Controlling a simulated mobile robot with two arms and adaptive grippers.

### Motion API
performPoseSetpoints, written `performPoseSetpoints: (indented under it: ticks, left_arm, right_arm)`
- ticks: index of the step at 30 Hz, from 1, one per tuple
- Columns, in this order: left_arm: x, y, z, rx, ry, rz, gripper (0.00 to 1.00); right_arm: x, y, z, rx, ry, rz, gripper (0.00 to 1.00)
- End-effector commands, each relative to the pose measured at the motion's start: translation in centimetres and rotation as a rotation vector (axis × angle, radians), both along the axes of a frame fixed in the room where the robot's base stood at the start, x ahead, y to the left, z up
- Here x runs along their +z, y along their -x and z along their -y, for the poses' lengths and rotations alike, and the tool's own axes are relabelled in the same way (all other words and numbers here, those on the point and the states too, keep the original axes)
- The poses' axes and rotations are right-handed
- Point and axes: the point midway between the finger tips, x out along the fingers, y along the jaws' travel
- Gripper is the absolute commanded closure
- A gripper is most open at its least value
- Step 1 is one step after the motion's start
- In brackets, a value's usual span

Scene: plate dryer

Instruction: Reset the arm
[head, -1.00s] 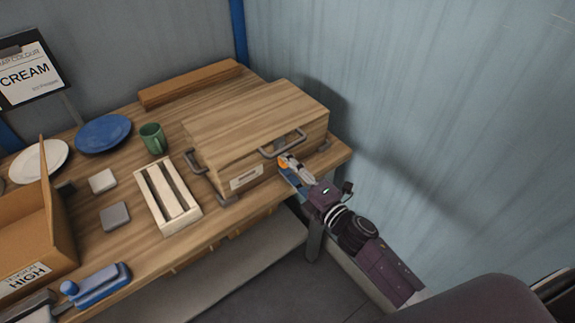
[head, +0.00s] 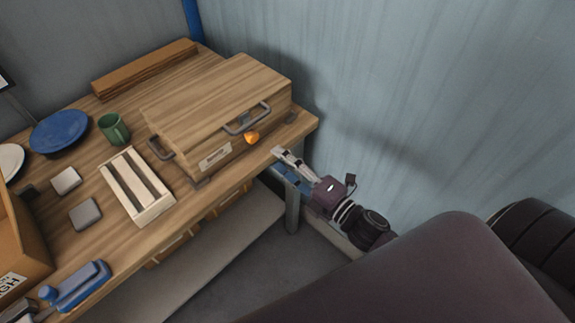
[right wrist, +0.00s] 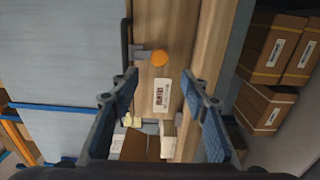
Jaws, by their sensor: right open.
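My right gripper (head: 283,163) is open and empty in the head view, just off the right front edge of the wooden table. It is apart from the wooden box (head: 215,100), whose lid is down. An orange knob (head: 252,138) sits on the box's front, below a grey handle (head: 246,118). In the right wrist view, the two blue-padded fingers (right wrist: 158,88) are spread wide with nothing between them. The orange knob (right wrist: 159,58) and a white label (right wrist: 162,96) show beyond them. My left gripper is not in view.
On the table (head: 90,215) are a slotted wooden rack (head: 136,186), a green mug (head: 113,128), a blue plate (head: 59,131) and a cardboard box (head: 18,240). A blue wall (head: 420,100) stands close on the right. Open floor (head: 255,262) lies in front.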

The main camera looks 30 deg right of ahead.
Motion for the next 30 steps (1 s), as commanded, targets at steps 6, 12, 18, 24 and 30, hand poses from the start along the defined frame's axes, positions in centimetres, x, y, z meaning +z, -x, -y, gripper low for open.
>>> performPoseSetpoints:
  ticks: [6, 12, 18, 24, 30]
  left_arm:
    - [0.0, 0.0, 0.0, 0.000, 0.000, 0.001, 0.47]
    - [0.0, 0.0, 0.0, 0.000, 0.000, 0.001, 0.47]
    - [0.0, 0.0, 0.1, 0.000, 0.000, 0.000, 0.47]
    - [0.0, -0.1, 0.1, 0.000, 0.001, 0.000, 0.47]
    - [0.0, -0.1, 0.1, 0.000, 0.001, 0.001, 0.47]
  right_arm:
    - [0.0, 1.5, 0.5, 0.000, 0.001, -0.001, 0.58]
    - [0.0, 1.6, 0.6, 0.000, 0.001, 0.001, 0.58]
    - [0.0, 1.6, 0.6, 0.000, 0.001, 0.000, 0.58]
    - [-0.4, 1.5, 0.7, -0.005, -0.005, -0.009, 0.58]
    - [-7.9, 1.7, 2.6, -0.098, -0.136, -0.190, 0.58]
